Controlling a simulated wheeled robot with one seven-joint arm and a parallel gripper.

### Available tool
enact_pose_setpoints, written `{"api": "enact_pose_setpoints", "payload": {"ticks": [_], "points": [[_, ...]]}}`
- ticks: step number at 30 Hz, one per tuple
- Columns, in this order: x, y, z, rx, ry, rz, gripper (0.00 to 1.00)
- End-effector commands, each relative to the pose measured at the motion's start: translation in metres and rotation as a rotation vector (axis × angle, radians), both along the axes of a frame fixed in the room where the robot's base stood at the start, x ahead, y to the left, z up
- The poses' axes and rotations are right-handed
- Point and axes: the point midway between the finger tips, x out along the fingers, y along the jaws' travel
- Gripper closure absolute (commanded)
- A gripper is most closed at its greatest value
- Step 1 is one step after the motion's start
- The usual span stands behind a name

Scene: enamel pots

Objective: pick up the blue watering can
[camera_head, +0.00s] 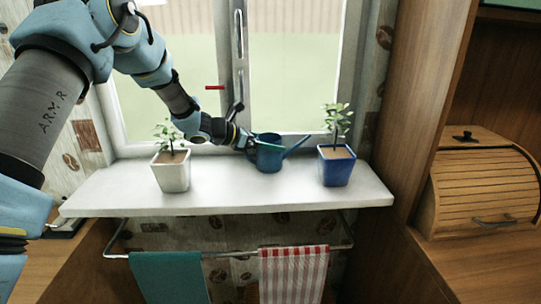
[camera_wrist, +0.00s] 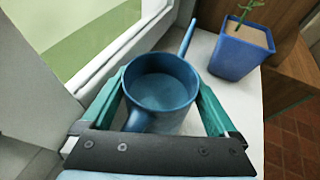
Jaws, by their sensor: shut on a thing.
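The blue watering can (camera_head: 269,157) is upright on or just above the white windowsill in the head view, between two potted plants, its spout pointing right. In the wrist view its round open top (camera_wrist: 163,85) faces me, with the handle towards my gripper and the spout pointing away. My gripper (camera_head: 255,146) reaches it from the left. In the wrist view its teal fingers (camera_wrist: 162,92) lie on either side of the can's body and are shut on it. I cannot tell whether the base touches the sill.
A white pot with a plant (camera_head: 171,172) stands to the left on the windowsill (camera_head: 230,199), and a blue pot with a plant (camera_head: 336,168) to the right. The window frame (camera_head: 240,60) is close behind. Towels hang on a rail (camera_head: 235,252) below.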

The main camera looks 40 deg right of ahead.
Motion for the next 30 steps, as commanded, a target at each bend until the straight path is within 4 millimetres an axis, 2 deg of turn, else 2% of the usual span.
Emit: {"api": "enact_pose_setpoints", "payload": {"ticks": [2,12,30], "points": [[0.0,0.0,0.0002,0.0,0.0,0.0,0.62],[0.0,0.0001,0.0004,0.0,0.0,0.0,1.0],[-0.002,0.0014,0.0064,-0.004,-0.002,0.0,1.0]]}}
